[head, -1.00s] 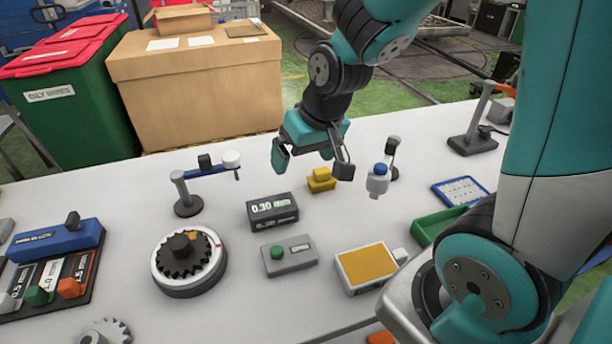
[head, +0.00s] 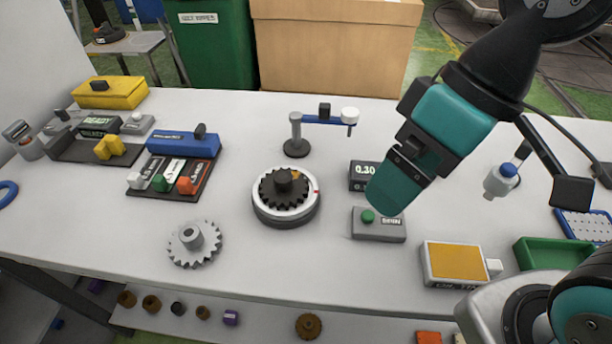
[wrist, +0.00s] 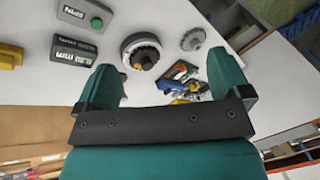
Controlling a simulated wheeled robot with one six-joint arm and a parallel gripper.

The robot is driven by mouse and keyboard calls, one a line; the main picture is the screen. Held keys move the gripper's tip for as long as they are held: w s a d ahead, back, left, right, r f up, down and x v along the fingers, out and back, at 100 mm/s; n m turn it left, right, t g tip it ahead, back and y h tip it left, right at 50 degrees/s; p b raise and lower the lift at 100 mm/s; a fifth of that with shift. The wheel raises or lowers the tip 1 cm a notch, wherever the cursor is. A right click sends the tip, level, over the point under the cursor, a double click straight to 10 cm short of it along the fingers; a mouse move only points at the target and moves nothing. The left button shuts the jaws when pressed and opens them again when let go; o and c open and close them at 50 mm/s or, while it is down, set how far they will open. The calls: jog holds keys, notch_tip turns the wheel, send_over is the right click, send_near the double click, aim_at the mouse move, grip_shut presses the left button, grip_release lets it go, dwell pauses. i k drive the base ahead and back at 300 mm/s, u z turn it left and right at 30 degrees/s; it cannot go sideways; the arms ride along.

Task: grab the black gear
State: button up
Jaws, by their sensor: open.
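The black gear (head: 284,186) lies on a round white-and-dark turntable (head: 286,217) on the white table, near the middle of the head view. It has a dark knob at its centre. In the wrist view the gear (wrist: 144,57) shows on the turntable beyond my fingertips. My gripper (head: 390,178) is in the air to the right of the gear, over the area of the grey display box and button box. Its two teal fingers (wrist: 165,82) are spread apart with nothing between them in the wrist view.
A post with a blue arm (head: 296,134) stands behind the turntable. A silver gear (head: 195,243) lies to the left front. A display box (head: 362,176) and a grey box with a green button (head: 378,226) stand right of the turntable. The table's front left is mostly bare.

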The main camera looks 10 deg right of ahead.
aim_at(281, 187)
jog(key=u, duration=0.8)
jog(key=k, duration=1.05)
jog(key=u, duration=1.7)
jog(key=i, duration=1.45)
jog(key=z, duration=0.8)
jog(key=i, duration=0.75)
jog(key=z, duration=1.3)
jog(key=i, duration=0.45)
jog(key=z, duration=0.45)
